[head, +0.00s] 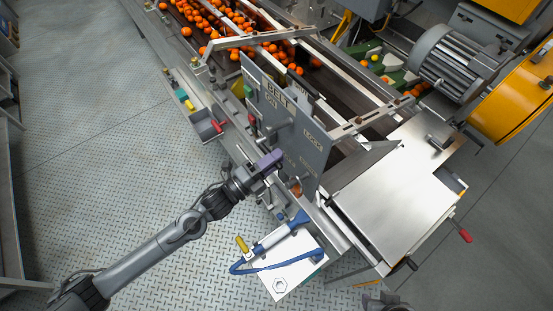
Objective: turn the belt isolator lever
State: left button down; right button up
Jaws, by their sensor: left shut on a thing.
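The grey upright panel (291,128) marked BELT stands at the side of the conveyor. My left gripper (269,161) is at the lower left part of this panel, with its purple-grey fingers against the panel face. It is shut on the belt isolator lever, which the fingers almost wholly hide, so its angle cannot be told. A small red part (252,119) and a green part (248,91) show on the panel's left side. My right gripper is not in view.
Oranges (205,22) lie on the conveyor behind the panel. A small tray with a red-handled tool (212,127) is left of the panel. A white board (290,267) with a blue-strapped tool is below it. Open floor (100,150) lies to the left.

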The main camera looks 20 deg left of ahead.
pick_arm(q)
jog(key=shift+f+m, duration=0.25)
jog(key=shift+m, duration=0.15)
jog(key=c, duration=1.1)
grip_release()
jog(key=b+v, duration=0.1)
jog(key=v, duration=1)
jog(key=shift+b, duration=0.4)
jog(key=shift+w+a+f, duration=0.1)
